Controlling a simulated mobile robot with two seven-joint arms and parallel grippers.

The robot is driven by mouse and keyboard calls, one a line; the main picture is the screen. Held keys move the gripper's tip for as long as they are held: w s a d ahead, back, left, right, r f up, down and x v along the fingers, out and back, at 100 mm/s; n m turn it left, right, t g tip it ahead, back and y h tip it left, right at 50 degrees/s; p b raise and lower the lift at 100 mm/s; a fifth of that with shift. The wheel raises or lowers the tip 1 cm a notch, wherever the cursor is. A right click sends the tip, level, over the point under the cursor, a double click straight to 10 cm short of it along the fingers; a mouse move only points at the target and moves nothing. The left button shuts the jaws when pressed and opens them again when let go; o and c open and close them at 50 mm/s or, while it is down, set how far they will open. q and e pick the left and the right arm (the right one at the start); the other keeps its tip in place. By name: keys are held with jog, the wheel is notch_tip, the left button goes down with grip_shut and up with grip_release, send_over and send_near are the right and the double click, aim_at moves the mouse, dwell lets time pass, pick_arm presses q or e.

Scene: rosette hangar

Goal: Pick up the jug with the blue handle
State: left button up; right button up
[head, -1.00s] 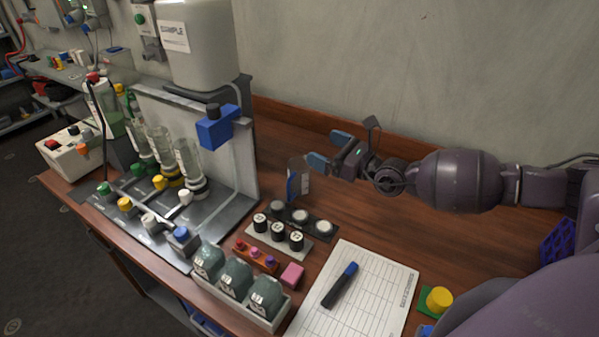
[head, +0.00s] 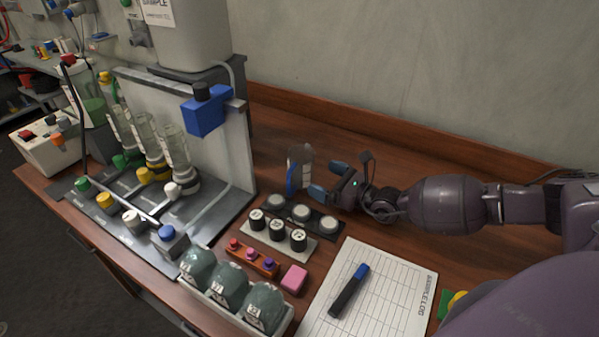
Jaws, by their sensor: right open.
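The clear jug (head: 305,162) with the blue handle (head: 292,180) stands upright on the wooden bench, behind the row of white-topped black jars. My right gripper (head: 327,180) comes in from the right and is open and empty. Its two blue fingertips point left at the jug, close to its right side; I cannot tell whether they touch it. My left gripper is not in view.
A rig with glass tubes and a blue valve block (head: 208,113) is at left. A sample log sheet (head: 400,290) with a marker (head: 348,291) lies in front. The bench behind my right arm is clear.

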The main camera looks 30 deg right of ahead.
aim_at(312, 172)
jog(key=shift+x, duration=3.6)
jog(key=c, duration=0.9)
